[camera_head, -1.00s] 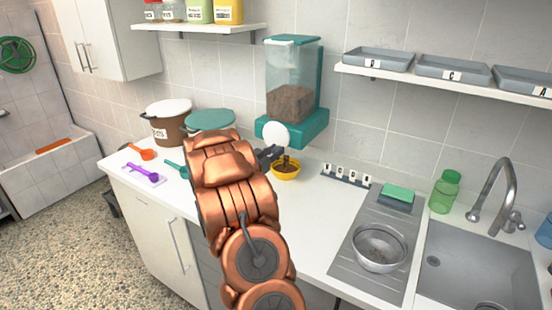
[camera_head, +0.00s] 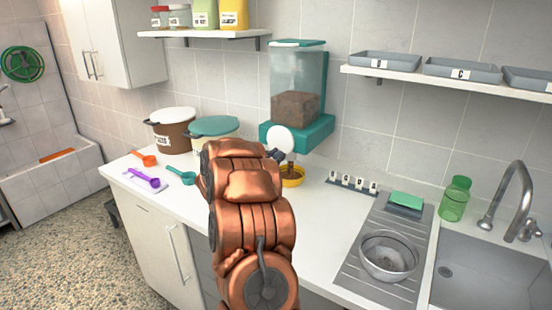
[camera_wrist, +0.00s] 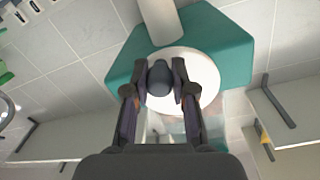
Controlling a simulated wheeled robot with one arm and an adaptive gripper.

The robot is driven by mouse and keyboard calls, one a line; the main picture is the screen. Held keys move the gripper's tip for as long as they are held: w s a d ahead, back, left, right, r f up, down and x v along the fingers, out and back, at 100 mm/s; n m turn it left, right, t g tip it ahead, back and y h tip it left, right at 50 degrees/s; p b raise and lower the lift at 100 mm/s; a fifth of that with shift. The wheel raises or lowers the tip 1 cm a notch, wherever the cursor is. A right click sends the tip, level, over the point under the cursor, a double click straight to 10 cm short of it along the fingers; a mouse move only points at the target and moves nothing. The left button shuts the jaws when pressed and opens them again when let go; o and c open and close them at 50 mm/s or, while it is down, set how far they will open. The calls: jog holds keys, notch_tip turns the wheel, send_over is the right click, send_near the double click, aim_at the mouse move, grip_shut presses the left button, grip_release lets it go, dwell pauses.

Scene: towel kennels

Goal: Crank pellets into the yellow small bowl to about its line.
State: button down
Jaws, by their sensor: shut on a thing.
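A teal pellet dispenser (camera_head: 297,95) with a clear hopper of brown pellets is on the wall above the counter. Its round white crank disc (camera_head: 280,140) faces me; the disc also shows in the wrist view (camera_wrist: 205,78). My gripper (camera_head: 276,155) is at the disc. In the wrist view, my gripper (camera_wrist: 160,84) is shut on the dark crank knob (camera_wrist: 159,76), with a finger on each side. The yellow small bowl (camera_head: 292,182) stands on the counter under the spout and holds brown pellets. My arm hides part of it, and I cannot make out its line.
Orange, purple and teal scoops (camera_head: 180,175) lie at the counter's left. Lidded tubs (camera_head: 172,132) stand behind them. A row of small labelled tags (camera_head: 352,183), a steel bowl (camera_head: 388,256) and a sink (camera_head: 485,280) are to the right.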

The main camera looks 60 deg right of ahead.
jog(key=c, duration=1)
grip_release()
jog(key=shift+o, duration=0.2)
jog(key=a, duration=1.2)
jog(key=shift+r, duration=0.1)
